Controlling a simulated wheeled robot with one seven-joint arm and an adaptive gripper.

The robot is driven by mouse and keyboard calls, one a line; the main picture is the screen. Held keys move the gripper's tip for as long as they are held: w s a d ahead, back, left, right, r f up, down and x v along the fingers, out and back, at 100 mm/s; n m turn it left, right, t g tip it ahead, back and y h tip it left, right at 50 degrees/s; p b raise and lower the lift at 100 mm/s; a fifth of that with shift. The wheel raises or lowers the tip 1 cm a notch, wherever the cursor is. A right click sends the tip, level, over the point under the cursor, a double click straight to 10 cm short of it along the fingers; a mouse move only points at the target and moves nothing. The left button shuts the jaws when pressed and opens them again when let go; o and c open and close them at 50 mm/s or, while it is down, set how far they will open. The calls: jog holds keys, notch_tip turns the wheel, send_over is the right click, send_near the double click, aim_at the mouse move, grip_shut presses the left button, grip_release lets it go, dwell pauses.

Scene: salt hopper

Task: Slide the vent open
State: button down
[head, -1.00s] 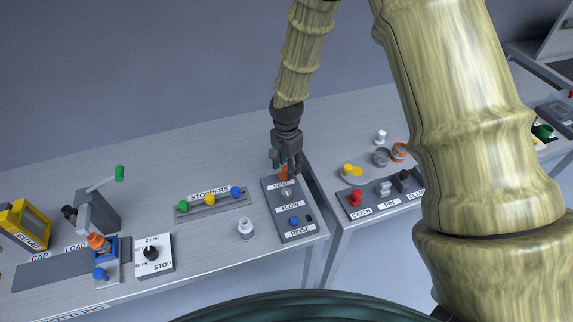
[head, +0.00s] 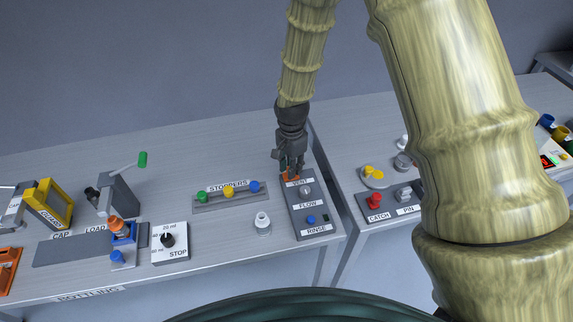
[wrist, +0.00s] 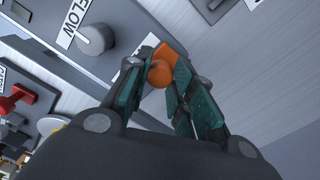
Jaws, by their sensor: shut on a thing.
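The vent is an orange slider at the top of a dark grey panel (head: 321,211), above the VENT label (head: 301,183). My gripper (head: 290,170) reaches down over the panel's far end. In the wrist view the orange vent knob (wrist: 160,72) sits between the teal finger pads of my gripper (wrist: 168,80), which is shut on it. The fingers hide part of the slider and its track, so I cannot tell how far it has slid.
The FLOW knob (head: 306,190) and blue RINSE button (head: 311,219) share the panel. A white bottle (head: 263,222) stands to its left, near the stopper rack (head: 232,200). A second table with a red CATCH knob (head: 375,201) is at right, across a gap.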

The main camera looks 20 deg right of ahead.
jog(key=shift+a, duration=0.15)
jog(key=c, duration=1.2)
grip_release()
jog(key=shift+a, duration=0.15)
jog(key=shift+o, duration=0.2)
jog(key=shift+d+r, duration=0.1)
jog(key=shift+d, duration=0.1)
notch_tip(320, 180, up, 12)
jog(key=shift+a, duration=0.1)
